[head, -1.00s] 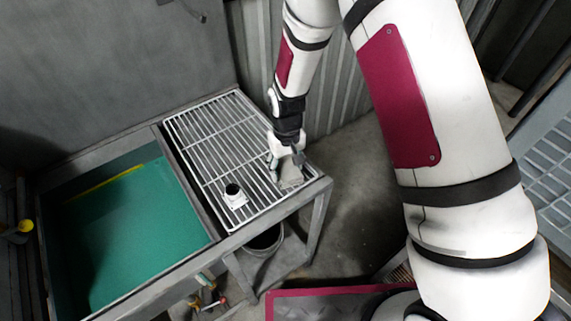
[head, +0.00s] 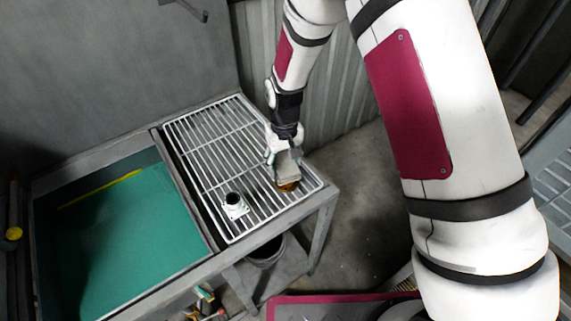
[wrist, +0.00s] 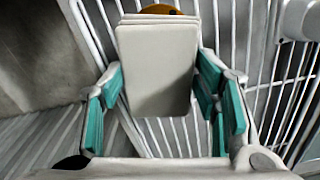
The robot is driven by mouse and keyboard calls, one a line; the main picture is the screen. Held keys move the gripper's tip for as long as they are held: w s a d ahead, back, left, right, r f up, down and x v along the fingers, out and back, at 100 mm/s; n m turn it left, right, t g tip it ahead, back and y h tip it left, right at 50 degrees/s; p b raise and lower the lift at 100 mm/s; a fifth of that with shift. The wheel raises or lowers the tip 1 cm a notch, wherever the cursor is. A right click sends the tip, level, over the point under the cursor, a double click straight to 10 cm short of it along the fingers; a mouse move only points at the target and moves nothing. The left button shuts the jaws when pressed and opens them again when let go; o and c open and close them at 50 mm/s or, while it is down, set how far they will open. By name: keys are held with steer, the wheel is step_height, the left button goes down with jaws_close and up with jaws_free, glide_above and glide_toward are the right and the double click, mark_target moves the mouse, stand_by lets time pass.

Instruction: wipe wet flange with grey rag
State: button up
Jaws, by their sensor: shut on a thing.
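The grey rag (head: 288,167) is a folded pad held by my gripper (head: 284,153) a little above the right part of the wire rack. In the wrist view the rag (wrist: 158,65) hangs between the teal finger pads (wrist: 160,88). The flange (head: 235,206), pale with a dark round opening, stands on the rack to the left of the rag and apart from it. A pale curved part at the top right of the wrist view is probably the flange (wrist: 297,20). Wetness on it cannot be made out.
An amber round thing (head: 288,186) lies on the rack (head: 205,140) just below the rag. A green-lined basin (head: 130,240) adjoins the rack on the left. A bucket (head: 265,250) stands beneath the rack. The rack's far part is clear.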

steer(key=shift+r+p, duration=0.75)
steer(key=shift+r, duration=2.3)
steer(key=w+d+r+m, duration=0.1)
steer(key=w+d+m, duration=0.1)
steer(key=d, duration=0.7)
steer(key=w+d+r+m, duration=0.2)
steer(key=w+d, duration=0.3)
steer(key=d, duration=0.4)
steer(key=shift+d, duration=0.4)
